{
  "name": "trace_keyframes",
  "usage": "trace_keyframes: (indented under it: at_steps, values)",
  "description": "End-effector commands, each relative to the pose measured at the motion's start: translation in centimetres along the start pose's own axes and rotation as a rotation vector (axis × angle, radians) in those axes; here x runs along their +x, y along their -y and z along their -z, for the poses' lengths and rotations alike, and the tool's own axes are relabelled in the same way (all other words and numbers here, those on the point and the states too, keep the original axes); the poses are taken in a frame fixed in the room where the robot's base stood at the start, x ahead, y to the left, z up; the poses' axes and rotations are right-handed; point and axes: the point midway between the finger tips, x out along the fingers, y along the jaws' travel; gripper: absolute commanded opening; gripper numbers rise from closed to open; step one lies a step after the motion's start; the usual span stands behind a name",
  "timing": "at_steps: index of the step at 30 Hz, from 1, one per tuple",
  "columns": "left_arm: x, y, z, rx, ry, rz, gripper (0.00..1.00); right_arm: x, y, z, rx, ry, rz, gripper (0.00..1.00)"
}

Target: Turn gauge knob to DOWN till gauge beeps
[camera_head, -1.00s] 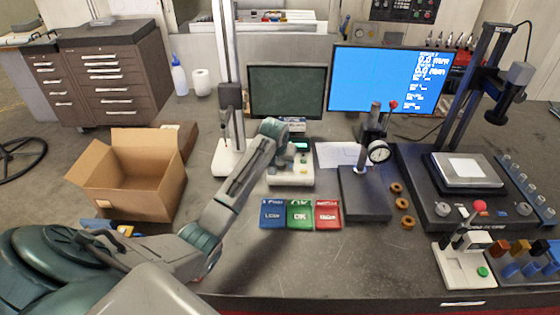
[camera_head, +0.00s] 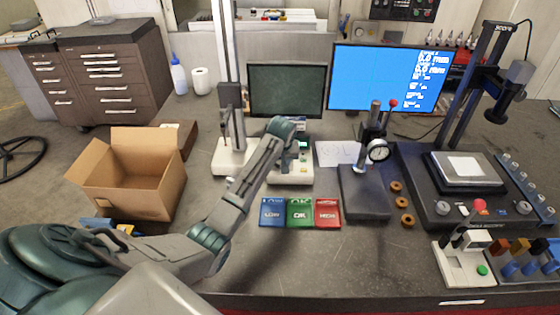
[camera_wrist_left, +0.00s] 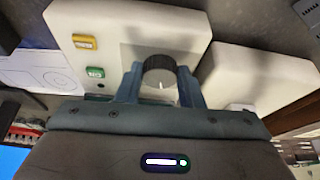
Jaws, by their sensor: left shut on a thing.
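The gauge (camera_head: 300,176) is a pale box with a small green-lit display, on the bench in front of the dark monitor. In the left wrist view its white body (camera_wrist_left: 110,22) carries a yellow button (camera_wrist_left: 85,41) and a green button (camera_wrist_left: 95,72). Its round dark knob (camera_wrist_left: 160,70) has a white mark toward the bottom of the picture. My left gripper (camera_wrist_left: 160,88) is shut on the knob, one finger on each side. In the head view the left gripper (camera_head: 287,162) is over the gauge and partly hides it. My right gripper is not in view.
Blue, green and red bins (camera_head: 299,213) lie in front of the gauge. A tall white-based stand (camera_head: 229,160) is left of it, and a dial indicator stand (camera_head: 364,195) is to its right. An open cardboard box (camera_head: 130,180) sits at left. The front middle bench is clear.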

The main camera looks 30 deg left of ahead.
Motion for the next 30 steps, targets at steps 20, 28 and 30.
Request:
trace_keyframes:
  at_steps: [20, 28, 30]
  values:
    - [-0.08, -0.39, 0.21, -0.376, -0.003, 0.155, 0.11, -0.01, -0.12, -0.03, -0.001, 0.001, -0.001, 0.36]
    - [-0.09, -0.43, 0.22, -0.404, -0.003, 0.165, 0.11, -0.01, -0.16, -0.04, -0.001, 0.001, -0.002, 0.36]
    - [-0.09, -0.43, 0.22, -0.404, -0.003, 0.165, 0.11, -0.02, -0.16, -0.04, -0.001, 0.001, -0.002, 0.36]
